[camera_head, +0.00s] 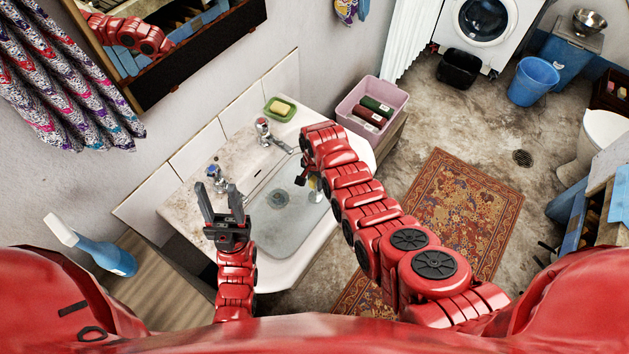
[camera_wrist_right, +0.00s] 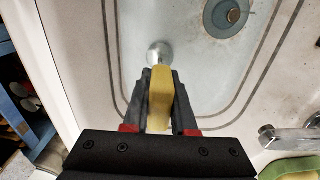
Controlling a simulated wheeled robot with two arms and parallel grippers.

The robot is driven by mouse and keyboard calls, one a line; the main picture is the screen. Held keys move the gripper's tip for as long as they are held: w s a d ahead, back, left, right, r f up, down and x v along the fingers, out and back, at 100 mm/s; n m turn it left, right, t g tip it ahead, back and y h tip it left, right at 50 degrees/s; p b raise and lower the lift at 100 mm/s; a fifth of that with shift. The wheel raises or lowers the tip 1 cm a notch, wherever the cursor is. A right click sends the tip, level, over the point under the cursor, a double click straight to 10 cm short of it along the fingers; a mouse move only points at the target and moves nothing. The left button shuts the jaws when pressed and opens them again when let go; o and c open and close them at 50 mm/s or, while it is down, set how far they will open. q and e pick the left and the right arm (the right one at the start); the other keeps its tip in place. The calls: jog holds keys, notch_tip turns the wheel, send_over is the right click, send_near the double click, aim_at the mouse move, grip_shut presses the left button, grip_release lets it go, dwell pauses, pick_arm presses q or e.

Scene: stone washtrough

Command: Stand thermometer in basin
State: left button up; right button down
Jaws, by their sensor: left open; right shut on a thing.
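The thermometer (camera_wrist_right: 160,102) has a yellow body and a round silvery end. My right gripper (camera_wrist_right: 161,85) is shut on its yellow body, and the silvery end points away from the wrist camera toward the basin. In the head view a small part of the thermometer (camera_head: 316,184) shows beside my right arm, over the basin's right side. I cannot tell whether it touches the basin floor. The pale basin (camera_head: 285,240) has a round drain; it also shows in the right wrist view (camera_wrist_right: 195,85). My left gripper (camera_head: 222,203) is open and empty at the basin's left edge.
Two taps (camera_head: 267,131) stand at the back of the basin. A green soap dish (camera_head: 280,109) sits behind them on the ledge. A blue spray bottle (camera_head: 103,255) stands at the left.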

jog(key=shift+w, duration=0.1)
jog(key=shift+f, duration=0.2)
jog(key=c, duration=0.7)
grip_release()
